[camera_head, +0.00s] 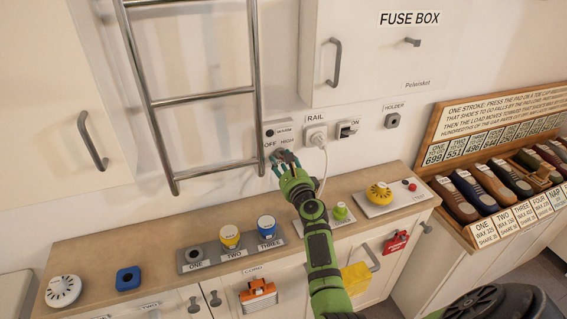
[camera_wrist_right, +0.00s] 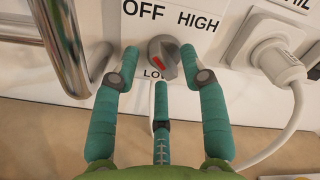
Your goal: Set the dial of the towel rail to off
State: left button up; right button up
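The towel rail's dial (camera_wrist_right: 163,58) is a round grey knob with a red mark, on a white plate lettered OFF, HIGH and LOW. The red mark sits on its lower left part; I cannot tell exactly which word it points at. My right gripper (camera_head: 285,160) is at the dial and hides most of it in the head view. In the right wrist view its teal fingers (camera_wrist_right: 159,55) are spread, one on each side of the dial and one below. The right fingertip is very close to the knob; contact is unclear. The towel rail (camera_head: 205,96) is a metal ladder shape. My left gripper is out of view.
A white plug (camera_head: 318,140) with a cord sits right of the dial, beside a switch (camera_head: 347,129) marked ON. The rail's upright stands close at left. Below, the wooden counter (camera_head: 130,250) carries coloured knobs and buttons. Shoes (camera_head: 490,185) lie on a rack at right.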

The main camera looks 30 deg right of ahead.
jog(key=shift+s, duration=0.1)
jog(key=v, duration=1.2)
jog(key=shift+a, duration=0.1)
